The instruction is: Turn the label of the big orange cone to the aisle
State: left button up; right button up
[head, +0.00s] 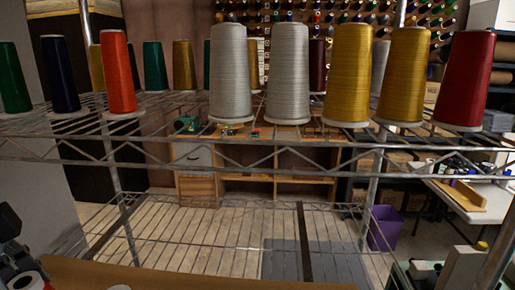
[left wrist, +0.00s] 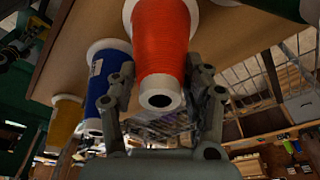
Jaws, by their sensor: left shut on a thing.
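A big orange cone (left wrist: 162,45) of thread with a white core and white base flange stands on a brown wooden board (left wrist: 225,40). My left gripper (left wrist: 158,82) has one finger on each side of its narrow end and is shut on it. In the head view only the white top and a bit of red of this cone (head: 28,282) show at the lower left corner, beside my dark left gripper (head: 12,258). I see no label on the side of the cone facing the wrist camera. My right gripper is in neither view.
A blue cone (left wrist: 105,75) and a yellow cone (left wrist: 64,120) stand beside the held one. A wire shelf (head: 160,145) crosses the head view, with another orange cone (head: 118,75) and several grey, gold, red and dark cones on top. Its lower level (head: 220,235) is largely bare.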

pick_arm(q)
jog(key=shift+r+p, duration=0.2)
jog(key=shift+p, duration=0.1)
jog(key=m, duration=0.4)
jog(key=m+g, duration=0.1)
jog(key=m, duration=0.2)
jog(key=shift+m+h+p, duration=0.3)
jog(key=shift+m+p, duration=0.1)
jog(key=shift+f, duration=0.25)
dwell(0.4)
jog(key=o, duration=1.2)
